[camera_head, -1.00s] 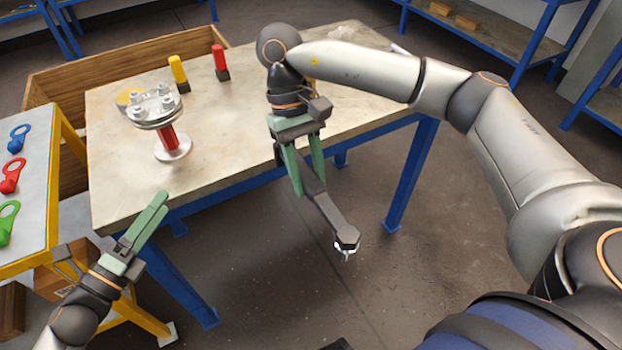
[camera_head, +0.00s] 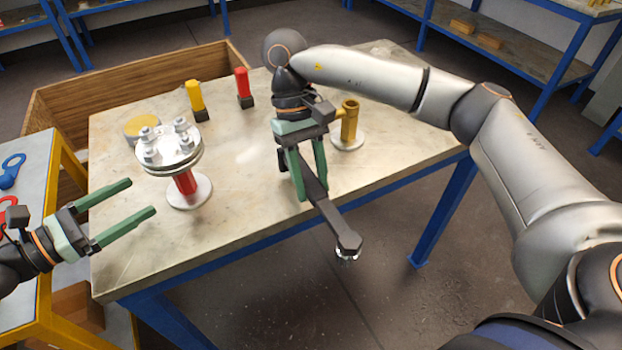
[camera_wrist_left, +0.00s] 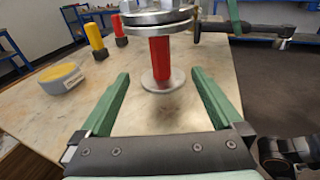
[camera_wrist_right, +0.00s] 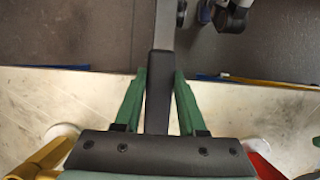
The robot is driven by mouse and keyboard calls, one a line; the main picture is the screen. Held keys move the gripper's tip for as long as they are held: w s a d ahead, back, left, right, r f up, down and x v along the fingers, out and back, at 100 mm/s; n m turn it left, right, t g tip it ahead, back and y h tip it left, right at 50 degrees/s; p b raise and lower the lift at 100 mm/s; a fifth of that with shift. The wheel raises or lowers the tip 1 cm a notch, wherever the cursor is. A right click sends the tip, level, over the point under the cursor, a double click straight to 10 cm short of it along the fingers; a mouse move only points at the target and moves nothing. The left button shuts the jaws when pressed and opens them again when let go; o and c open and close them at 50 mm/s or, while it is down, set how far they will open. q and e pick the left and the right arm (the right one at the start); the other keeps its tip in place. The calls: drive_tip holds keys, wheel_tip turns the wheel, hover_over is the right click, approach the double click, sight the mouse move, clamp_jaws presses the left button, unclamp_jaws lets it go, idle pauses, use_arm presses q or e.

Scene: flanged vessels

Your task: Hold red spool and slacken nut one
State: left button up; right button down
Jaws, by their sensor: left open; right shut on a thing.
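The red spool (camera_head: 185,182) stands upright on the table, with a round base and a metal flange (camera_head: 168,156) on top carrying several nuts and bolts. Which one is nut one I cannot tell. My left gripper (camera_head: 143,197) is open and empty, left of the spool; in the left wrist view the red spool (camera_wrist_left: 160,62) stands ahead between the open fingers (camera_wrist_left: 158,95), apart from them. My right gripper (camera_head: 306,175) is shut on a dark wrench-like tool (camera_head: 335,222), which points down past the table's front edge. The tool's handle (camera_wrist_right: 159,90) shows between the fingers in the right wrist view.
A yellow spool (camera_head: 348,125) stands right of my right gripper. A yellow-topped block (camera_head: 196,100), a red-topped block (camera_head: 243,88) and a round grey-and-yellow dish (camera_head: 140,128) stand at the back. A side table (camera_head: 35,165) holds coloured ring tools. The middle of the table (camera_head: 235,165) is clear.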

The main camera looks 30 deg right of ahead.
sight(188, 190)
use_arm(q)
drive_tip(key=shift+b+x, duration=0.3)
drive_tip(key=shift+x, duration=4.45)
drive_tip(key=shift+s, duration=0.1)
drive_tip(key=c, duration=1.6)
